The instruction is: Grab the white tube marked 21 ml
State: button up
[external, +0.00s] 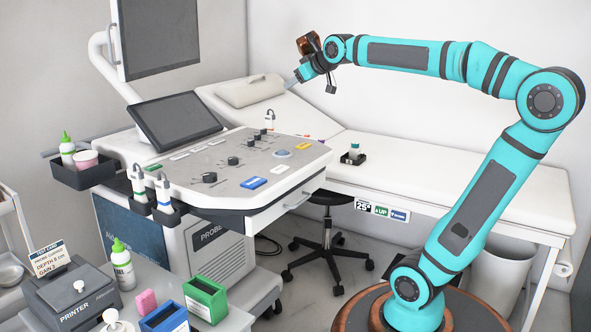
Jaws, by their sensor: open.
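My gripper (297,79) is open at the end of the teal arm, in the air near the pillow end of the exam bed. Nothing shows between its fingers. Two white bottles with green caps are in view: one (122,268) stands upright on the front cart, and one (67,150) stands in a black side tray at the left of the ultrasound console. A small whitish container with a dark top (354,150) stands in a black holder on the bed. No 21 ml mark is readable, so I cannot tell which is the tube. My gripper is apart from all three.
The ultrasound console (240,165), with a monitor (160,35) above, stands in front of the exam bed (440,175). A black stool (328,235) stands below the bed.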

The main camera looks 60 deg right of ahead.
jog(key=w+d+f+g, duration=0.3)
jog(key=w+d+f, duration=0.15)
jog(key=d, duration=0.55)
jog(key=w+d+f+g+y, duration=0.1)
jog(key=w+d+f+g, duration=0.25)
jog(key=w+d, duration=0.45)
jog(key=w+d+f+g, duration=0.25)
jog(key=d+f, duration=0.25)
jog(key=d, duration=0.7)
jog(key=d+f+g+y, duration=0.2)
jog(key=d+f, duration=0.6)
jog(key=d, duration=0.4)
notch_tip(320, 180, down, 12)
jog(key=shift+s+d+r, duration=0.1)
jog(key=shift+s+d, duration=0.05)
jog(key=shift+s+d+f, duration=0.1)
jog(key=shift+s+f, duration=0.05)
jog(key=shift+f, duration=1.15)
jog(key=shift+s+d+f, duration=0.1)
jog(key=shift+s+f, duration=0.05)
jog(key=shift+f, duration=1.15)
jog(key=shift+c, duration=0.2)
jog(key=c, duration=1)
